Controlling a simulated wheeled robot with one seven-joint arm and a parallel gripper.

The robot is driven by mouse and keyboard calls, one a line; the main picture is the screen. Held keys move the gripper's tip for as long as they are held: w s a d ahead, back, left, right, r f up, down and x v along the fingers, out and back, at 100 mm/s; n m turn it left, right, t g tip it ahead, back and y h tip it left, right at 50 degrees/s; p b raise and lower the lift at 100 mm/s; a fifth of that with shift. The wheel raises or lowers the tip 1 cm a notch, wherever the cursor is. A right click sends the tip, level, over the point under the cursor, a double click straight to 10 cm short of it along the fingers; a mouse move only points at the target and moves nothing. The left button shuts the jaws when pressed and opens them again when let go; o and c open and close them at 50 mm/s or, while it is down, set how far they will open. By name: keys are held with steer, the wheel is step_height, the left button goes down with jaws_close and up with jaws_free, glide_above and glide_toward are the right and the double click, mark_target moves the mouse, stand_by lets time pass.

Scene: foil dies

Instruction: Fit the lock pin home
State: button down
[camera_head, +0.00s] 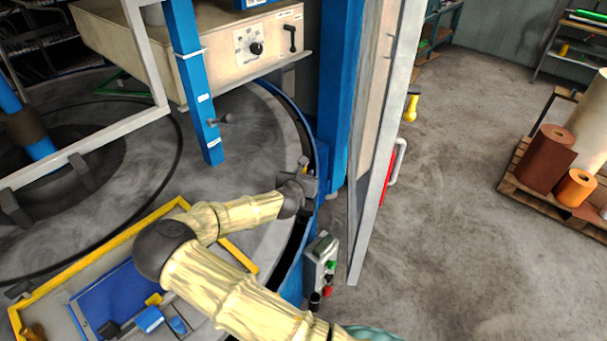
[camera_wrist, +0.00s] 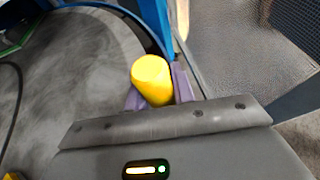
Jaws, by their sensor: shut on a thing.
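My gripper (camera_wrist: 158,92) is shut on a yellow cylindrical knob (camera_wrist: 151,77), which I take to be the lock pin's head. The knob sits between the two purple fingers in the wrist view and leans slightly. The pin's shank is hidden below it, so I cannot tell how deep it sits. In the head view my gripper (camera_head: 304,176) is at the blue rim (camera_head: 320,160) of the round grey turntable (camera_head: 245,128).
A blue post (camera_head: 195,85) and a beige control box (camera_head: 205,45) stand behind the gripper. A tall door panel (camera_head: 376,150) and a button box (camera_head: 320,262) are to the right. A yellow-edged tray (camera_head: 90,262) with tools lies front left. Open floor lies beyond the door.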

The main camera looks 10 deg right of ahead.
steer(key=shift+f+b, duration=3.65)
steer(key=shift+f, duration=1.4)
steer(key=c, duration=1.1)
jaws_free()
steer(key=shift+s, duration=0.1)
steer(key=b+v, duration=0.2)
steer(key=v, duration=1.5)
steer(key=shift+b, duration=0.35)
steer(key=shift+a, duration=0.15)
